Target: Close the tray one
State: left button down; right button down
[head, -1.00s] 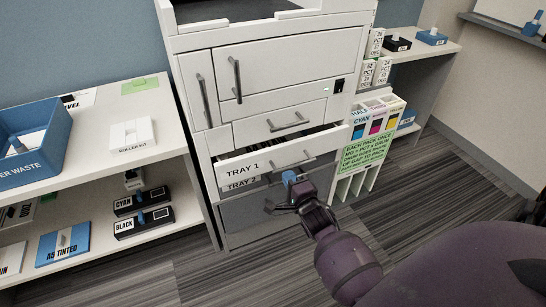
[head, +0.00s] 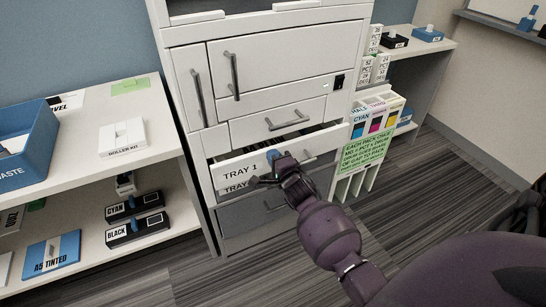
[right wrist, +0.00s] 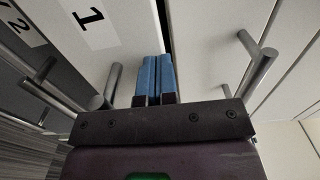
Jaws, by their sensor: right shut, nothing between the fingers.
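Tray 1 (head: 236,174), a white drawer with a black "TRAY 1" label, stands partly pulled out of the white printer, with a dark gap above its front. Its bar handle is partly hidden behind my right gripper in the head view. My right gripper (head: 272,156) is shut and empty, its blue fingertips in front of the tray's face near the handle. In the right wrist view the blue fingers (right wrist: 153,78) are together beside the white tray front (right wrist: 122,38); I cannot tell if they touch it. My left gripper is out of view.
Tray 2 (head: 232,187) and a grey lower drawer (head: 240,215) lie below. A closed drawer with a handle (head: 288,120) is above. A shelf (head: 165,150) with cartridges stands left; a green-labelled rack (head: 365,155) stands close right.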

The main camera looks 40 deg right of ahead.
aim_at(268, 148)
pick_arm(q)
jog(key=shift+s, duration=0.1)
pick_arm(e)
jog(key=shift+w, duration=0.25)
jog(key=x, duration=0.3)
jog(key=shift+w+d+f+b, duration=0.1)
jog(key=shift+w+f+b, duration=0.05)
jog(key=shift+b, duration=0.2)
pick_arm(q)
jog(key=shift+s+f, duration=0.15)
